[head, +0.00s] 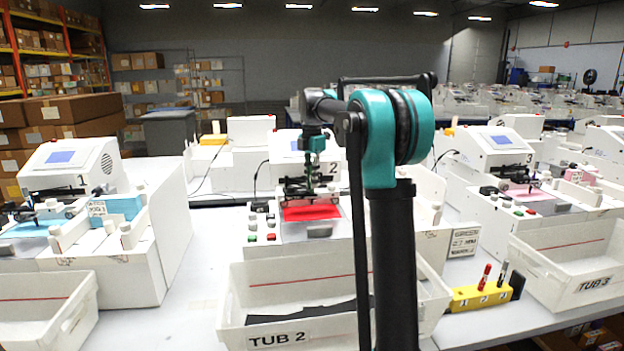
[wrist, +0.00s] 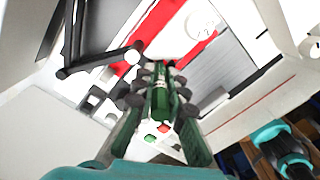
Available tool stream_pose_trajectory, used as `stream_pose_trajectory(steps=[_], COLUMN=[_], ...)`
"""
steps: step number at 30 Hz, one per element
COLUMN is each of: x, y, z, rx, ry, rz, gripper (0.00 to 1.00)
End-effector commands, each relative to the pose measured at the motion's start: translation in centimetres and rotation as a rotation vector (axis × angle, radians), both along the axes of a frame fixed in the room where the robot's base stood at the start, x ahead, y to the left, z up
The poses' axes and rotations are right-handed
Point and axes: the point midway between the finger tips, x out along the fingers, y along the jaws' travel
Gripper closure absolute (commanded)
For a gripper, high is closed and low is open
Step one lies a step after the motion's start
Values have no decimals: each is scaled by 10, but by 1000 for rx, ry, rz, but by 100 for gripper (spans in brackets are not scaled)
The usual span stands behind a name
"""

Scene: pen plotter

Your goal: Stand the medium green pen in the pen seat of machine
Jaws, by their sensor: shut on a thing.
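My gripper (head: 309,166) is over machine 2 (head: 268,215), above its red sheet (head: 313,212). In the wrist view my gripper (wrist: 160,100) is shut on the dark green pen (wrist: 160,90), which lies between the two fingers. In the head view the green pen (head: 309,184) is small and points down roughly upright. The pen seat of machine 2 is hidden or too small to make out, so I cannot tell whether the pen touches it. The red sheet (wrist: 178,30) also shows in the wrist view.
Tub 2 (head: 262,325) stands in front of machine 2 and holds dark strips. A yellow pen rack (head: 468,300) with a red pen (head: 484,277) and a black pen (head: 502,273) is to its right. Machine 1 (head: 68,168) and machine 3 (head: 505,150) flank it.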

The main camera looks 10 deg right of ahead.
Motion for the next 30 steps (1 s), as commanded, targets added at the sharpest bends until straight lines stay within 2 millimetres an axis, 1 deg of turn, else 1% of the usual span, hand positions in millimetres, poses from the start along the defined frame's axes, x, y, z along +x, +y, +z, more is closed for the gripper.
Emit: stream_pose_trajectory(steps=[23, 24, 28, 29, 30], x=[0, 0, 0, 0, 0], y=[0, 0, 0, 0, 0], z=[-18, -17, -17, -17, -17], rx=[0, 0, 0, 0, 0], ry=[0, 0, 0, 0, 0], rz=[0, 0, 0, 0, 0], gripper=[100, 83, 67, 64, 64])
